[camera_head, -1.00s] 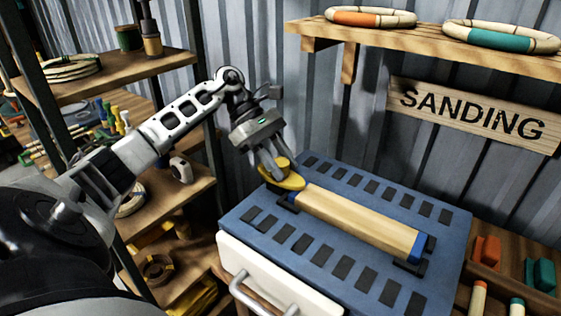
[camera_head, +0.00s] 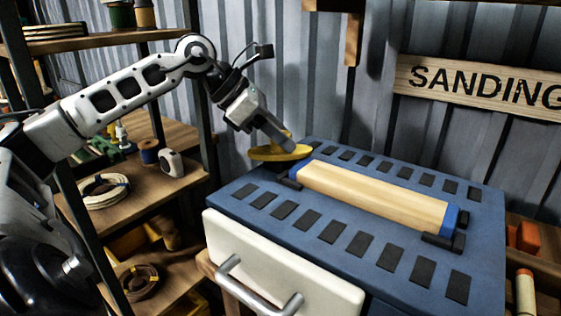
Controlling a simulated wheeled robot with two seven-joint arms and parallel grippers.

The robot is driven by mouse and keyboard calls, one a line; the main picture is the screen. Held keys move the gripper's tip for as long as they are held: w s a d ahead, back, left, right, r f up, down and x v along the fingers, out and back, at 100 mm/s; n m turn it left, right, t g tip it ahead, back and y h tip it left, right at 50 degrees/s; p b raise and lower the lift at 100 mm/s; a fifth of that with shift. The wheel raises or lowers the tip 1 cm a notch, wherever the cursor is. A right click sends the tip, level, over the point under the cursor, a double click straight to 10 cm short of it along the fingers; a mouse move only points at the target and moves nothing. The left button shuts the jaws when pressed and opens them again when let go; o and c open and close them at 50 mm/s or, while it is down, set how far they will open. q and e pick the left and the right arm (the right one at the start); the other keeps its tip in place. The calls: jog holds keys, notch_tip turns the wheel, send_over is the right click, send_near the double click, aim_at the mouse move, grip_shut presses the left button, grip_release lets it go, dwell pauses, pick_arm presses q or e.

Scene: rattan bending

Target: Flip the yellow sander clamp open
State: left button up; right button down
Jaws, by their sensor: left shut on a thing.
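The yellow sander clamp (camera_head: 272,154) is a flat rounded yellow piece at the far left corner of the blue sander top (camera_head: 235,195). It sits just beyond the left end of a pale wooden block (camera_head: 375,196) with blue ends. My left gripper (camera_head: 287,143) comes in from the upper left, slanting down, and is shut on the clamp's upper part. The fingers partly hide it. Whether the clamp touches the block cannot be told. My right gripper is not in view.
Rows of dark pads (camera_head: 332,231) line the blue top on both sides of the block. A white drawer front with a metal handle (camera_head: 255,290) faces me. Wooden shelves (camera_head: 140,200) with coils and spools stand at left. A corrugated wall with a SANDING sign (camera_head: 480,88) is behind.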

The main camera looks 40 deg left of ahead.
pick_arm(q)
jog(key=n+t+y+b, duration=0.1)
jog(key=n+y, duration=0.1)
jog(key=shift+f+n+b, duration=0.1)
jog(key=shift+n+b, duration=0.25)
jog(key=shift+n, duration=0.05)
jog(key=shift+n+t+y, duration=0.4)
jog(key=shift+n+y, duration=0.2)
jog(key=shift+n, duration=0.2)
jog(key=shift+n+y, duration=0.7)
jog(key=shift+n, duration=0.2)
jog(key=n+y+b, duration=0.1)
jog(key=n+b, duration=0.1)
jog(key=b, duration=0.1)
jog(key=shift+y, duration=0.4)
jog(key=shift+n+y+b, duration=0.3)
jog(key=shift+n+b, duration=0.15)
jog(key=shift+n, duration=0.15)
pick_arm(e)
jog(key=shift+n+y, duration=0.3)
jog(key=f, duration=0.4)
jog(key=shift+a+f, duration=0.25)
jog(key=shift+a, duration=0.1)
pick_arm(q)
jog(key=o, duration=1)
